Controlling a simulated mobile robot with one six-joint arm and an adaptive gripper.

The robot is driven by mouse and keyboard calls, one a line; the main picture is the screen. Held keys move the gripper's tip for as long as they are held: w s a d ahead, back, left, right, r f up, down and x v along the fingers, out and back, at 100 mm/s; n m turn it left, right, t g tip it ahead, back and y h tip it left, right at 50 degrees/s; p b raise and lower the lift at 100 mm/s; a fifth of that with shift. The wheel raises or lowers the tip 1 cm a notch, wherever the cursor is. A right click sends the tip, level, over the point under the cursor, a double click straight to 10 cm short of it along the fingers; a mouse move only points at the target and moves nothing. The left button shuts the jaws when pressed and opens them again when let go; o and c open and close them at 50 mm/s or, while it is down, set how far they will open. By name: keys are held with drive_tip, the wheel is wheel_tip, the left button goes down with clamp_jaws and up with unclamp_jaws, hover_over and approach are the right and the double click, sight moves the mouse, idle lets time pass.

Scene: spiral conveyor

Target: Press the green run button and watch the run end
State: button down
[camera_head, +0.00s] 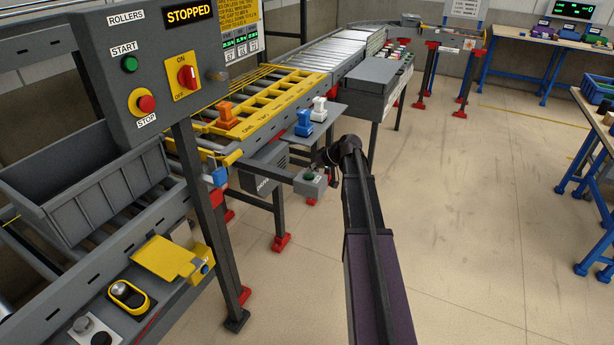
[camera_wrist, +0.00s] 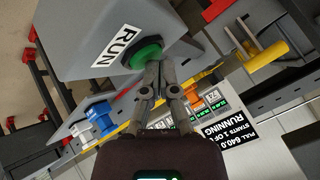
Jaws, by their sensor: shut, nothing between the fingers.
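The green run button (camera_wrist: 143,55) sits on a grey box (camera_wrist: 95,35) with a white RUN label, in the wrist view. The box shows small in the head view (camera_head: 309,186), beside the conveyor. My gripper (camera_wrist: 157,66) is shut and empty. Its fingertips overlap the button's edge in the wrist view; I cannot tell whether they touch it. In the head view my gripper (camera_head: 325,157) is dark and small, close to the box.
The rollers panel (camera_head: 120,60) has a green start button (camera_head: 129,64), a red stop button (camera_head: 146,103) and a red switch (camera_head: 187,77). An orange piece (camera_head: 227,115) is on the yellow grid (camera_head: 262,97). Blue (camera_head: 304,122) and white (camera_head: 319,108) pieces stand beside it.

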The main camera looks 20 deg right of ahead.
sight(309, 176)
idle(0.6)
drive_tip(key=shift+r+p, duration=0.8)
drive_tip(key=shift+r+p, duration=2.5)
drive_tip(key=shift+p, duration=0.05)
drive_tip(key=shift+a, duration=0.15)
drive_tip(key=s+a+f+g+h, duration=0.2)
drive_tip(key=s+a+g+h, duration=0.1)
drive_tip(key=s+a, duration=0.8)
drive_tip(key=s+a+f+g+h, duration=0.3)
drive_tip(key=s+a, duration=0.9)
drive_tip(key=s, duration=0.2)
drive_tip(key=shift+s+a+f+g, duration=0.2)
drive_tip(key=shift+s+f+g, duration=0.05)
drive_tip(key=shift+f+g, duration=0.1)
